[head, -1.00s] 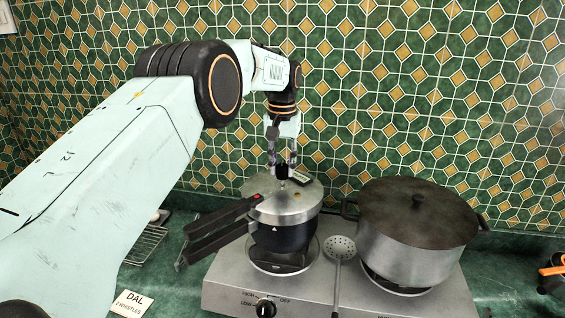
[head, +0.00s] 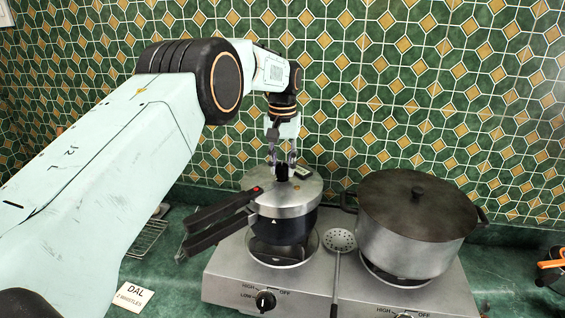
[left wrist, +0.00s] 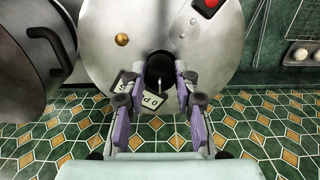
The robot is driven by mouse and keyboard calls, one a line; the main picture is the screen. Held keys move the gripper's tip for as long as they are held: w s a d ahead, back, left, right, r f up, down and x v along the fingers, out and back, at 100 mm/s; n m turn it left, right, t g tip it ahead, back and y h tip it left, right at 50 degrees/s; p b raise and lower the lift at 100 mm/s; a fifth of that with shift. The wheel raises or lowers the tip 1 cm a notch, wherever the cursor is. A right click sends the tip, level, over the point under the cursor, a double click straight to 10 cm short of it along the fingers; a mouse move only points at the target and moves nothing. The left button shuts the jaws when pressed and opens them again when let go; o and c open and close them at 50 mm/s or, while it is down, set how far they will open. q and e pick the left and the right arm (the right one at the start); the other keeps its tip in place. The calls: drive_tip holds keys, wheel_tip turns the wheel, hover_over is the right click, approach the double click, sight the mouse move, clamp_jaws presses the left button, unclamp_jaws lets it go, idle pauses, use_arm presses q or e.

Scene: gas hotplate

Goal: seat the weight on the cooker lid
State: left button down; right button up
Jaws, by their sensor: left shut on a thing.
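The pressure cooker (head: 280,228) stands on the left burner with its lid (head: 290,200) on and its black handles pointing left. My left gripper (head: 282,167) is over the lid's middle, shut on the small black weight (head: 282,172). In the left wrist view the weight (left wrist: 160,68) shows between the purple-grey fingers (left wrist: 155,85), over the lid's centre. The fingers hide its lower end, so I cannot tell whether it touches the lid's vent. A small lettered tag (left wrist: 152,101) shows beside the fingers. My right gripper is out of view.
A large lidded pot (head: 415,225) stands on the right burner. A slotted spoon (head: 340,242) lies on the hotplate (head: 225,275) between them. A DAL card (head: 132,297) lies on the counter at front left. The tiled wall is close behind.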

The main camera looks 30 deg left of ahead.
sight(282, 164)
use_arm(q)
drive_tip(key=shift+f, duration=0.2)
drive_tip(key=c, duration=0.9)
unclamp_jaws()
drive_tip(key=shift+c, duration=0.2)
wheel_tip(282, 164, up, 12)
drive_tip(key=shift+s, duration=0.1)
drive_tip(key=shift+f, duration=0.15)
